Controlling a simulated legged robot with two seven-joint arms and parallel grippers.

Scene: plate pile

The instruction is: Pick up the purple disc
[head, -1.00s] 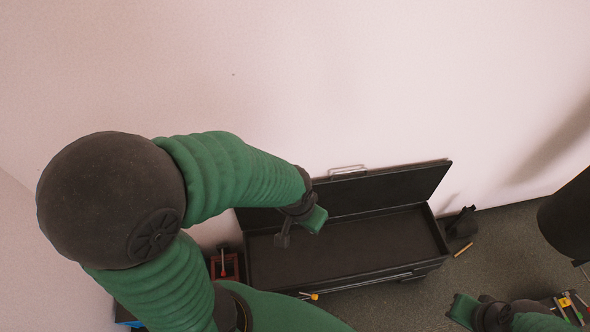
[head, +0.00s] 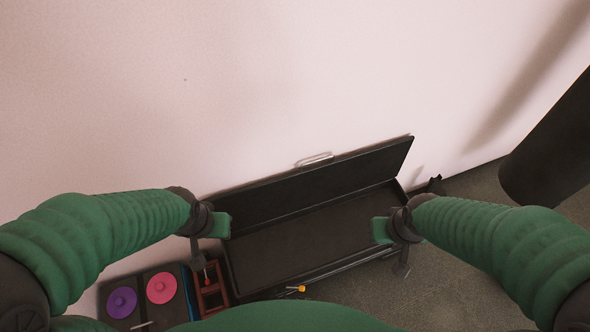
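The purple disc (head: 122,302) lies flat on a dark tray at the lower left of the head view, with a small knob at its middle. A pink disc (head: 161,287) lies just right of it. My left gripper (head: 209,244) hangs above and to the right of the discs, over the near left side of a black case. Its fingers look spread and hold nothing. My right gripper (head: 394,247) is over the right end of the case, also spread and empty, far from the purple disc.
The open black case (head: 310,237) stands against the pale wall (head: 300,80), lid raised. A red-brown rack (head: 209,291) stands between the discs and the case. A yellow-tipped tool (head: 296,289) lies in front. A dark cylinder (head: 548,150) stands at right. Bare floor (head: 430,285) shows at lower right.

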